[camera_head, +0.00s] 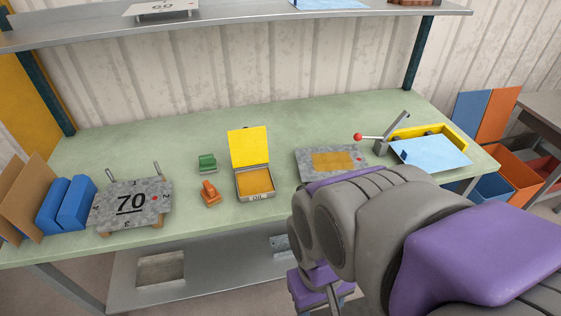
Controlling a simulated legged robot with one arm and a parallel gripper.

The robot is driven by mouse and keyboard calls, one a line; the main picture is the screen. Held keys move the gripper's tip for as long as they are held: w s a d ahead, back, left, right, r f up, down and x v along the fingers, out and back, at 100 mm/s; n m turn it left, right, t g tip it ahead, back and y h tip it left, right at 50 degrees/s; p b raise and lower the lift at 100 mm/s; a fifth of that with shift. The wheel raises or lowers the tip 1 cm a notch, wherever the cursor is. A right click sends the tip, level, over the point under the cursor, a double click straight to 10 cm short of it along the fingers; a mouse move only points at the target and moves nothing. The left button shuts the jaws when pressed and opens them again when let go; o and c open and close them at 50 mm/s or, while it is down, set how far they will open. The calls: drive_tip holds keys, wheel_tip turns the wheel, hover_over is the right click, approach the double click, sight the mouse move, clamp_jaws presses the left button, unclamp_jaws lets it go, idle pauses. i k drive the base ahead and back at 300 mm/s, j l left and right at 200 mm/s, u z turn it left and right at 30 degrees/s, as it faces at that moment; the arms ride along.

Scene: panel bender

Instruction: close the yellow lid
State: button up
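The yellow lid (249,146) stands open and nearly upright at the back of a small grey box (255,197) marked "OIL", near the middle of the green bench. The box's inside (254,183) is orange-yellow. My arm, grey and purple, fills the lower right, in front of the bench and to the right of the box. My gripper's fingers cannot be made out; the low end of the arm (322,290) hangs below the bench's front edge.
A green stamp (207,163) and an orange stamp (209,193) sit left of the box. Right are a grey plate (304,165) and a red-knobbed lever (358,137). A shelf (230,28) spans above. Bench behind the lid is clear.

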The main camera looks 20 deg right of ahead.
sight(248, 146)
drive_tip(key=i+l+u, duration=0.1)
drive_tip(key=i, duration=0.45)
drive_tip(key=i+l+u, duration=0.1)
drive_tip(key=i+l, duration=0.3)
drive_tip(key=i, duration=0.1)
